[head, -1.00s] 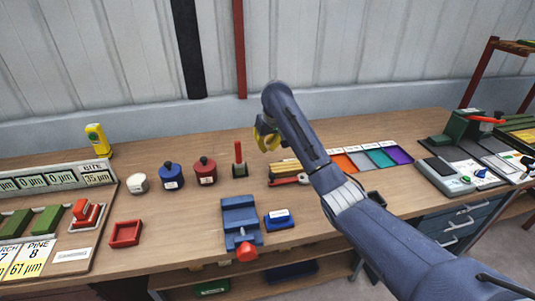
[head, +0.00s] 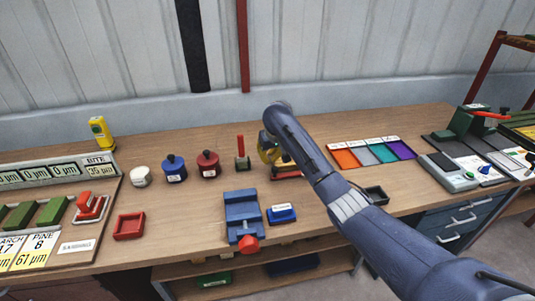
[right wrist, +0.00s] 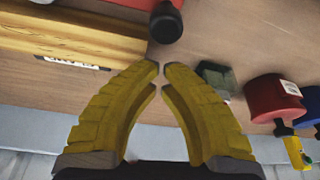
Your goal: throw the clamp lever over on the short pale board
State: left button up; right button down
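My right gripper (right wrist: 161,68), with yellow fingers, is over the bench by the pale boards. Its fingertips nearly meet, with nothing seen between them; it also shows in the head view (head: 268,152). The pale boards (right wrist: 75,38) lie to the left in the right wrist view; in the head view the gripper and arm mostly hide them. A red handle with a dark end (right wrist: 166,22) lies beside the boards, apart from the fingertips. A red upright lever (head: 240,146) on a small dark base stands left of the gripper. My left gripper is out of view.
A red bottle (head: 208,164) and a blue bottle (head: 174,168) stand left of the upright lever. A blue vise (head: 242,213) and a blue block (head: 281,213) are in front. A tray of coloured squares (head: 370,153) lies to the right.

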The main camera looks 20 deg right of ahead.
jog(key=shift+s+d, duration=0.1)
jog(key=shift+s, duration=0.75)
jog(key=shift+s+n, duration=0.4)
